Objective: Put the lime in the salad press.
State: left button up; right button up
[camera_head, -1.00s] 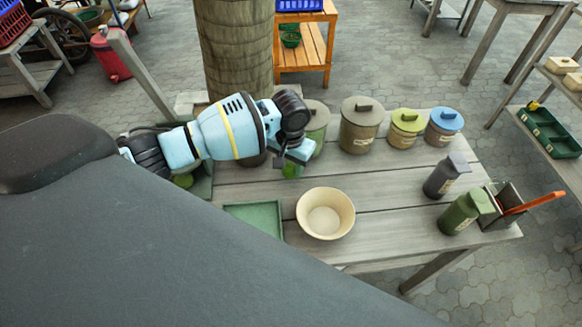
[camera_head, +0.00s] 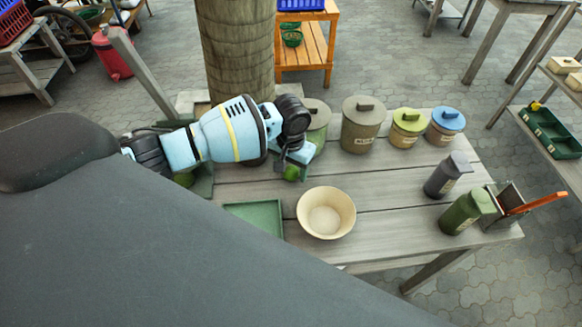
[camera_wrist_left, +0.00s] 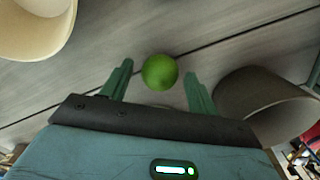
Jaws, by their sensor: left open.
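The green lime (camera_head: 291,173) lies on the grey plank table, partly hidden by my left gripper (camera_head: 296,158). In the left wrist view the lime (camera_wrist_left: 160,72) sits between the two open green fingers (camera_wrist_left: 158,70), with a gap on either side. A cream clay bowl (camera_head: 325,212) stands to the right of and nearer than the lime. At the table's right end is a dark, open box-like object with an orange handle (camera_head: 530,205); I cannot tell for sure whether it is the salad press. My right gripper is not in view.
Several lidded canisters (camera_head: 362,125) line the back edge, close to my left gripper. A dark jar (camera_head: 447,175) and a green jar (camera_head: 465,212) stand at the right. A green tray (camera_head: 260,215) lies left of the bowl. The planks between bowl and canisters are clear.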

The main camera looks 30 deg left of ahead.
aim_at(291, 168)
pick_arm(q)
notch_tip(291, 168, up, 12)
jog(key=p, duration=0.1)
jog(key=shift+p, duration=0.3)
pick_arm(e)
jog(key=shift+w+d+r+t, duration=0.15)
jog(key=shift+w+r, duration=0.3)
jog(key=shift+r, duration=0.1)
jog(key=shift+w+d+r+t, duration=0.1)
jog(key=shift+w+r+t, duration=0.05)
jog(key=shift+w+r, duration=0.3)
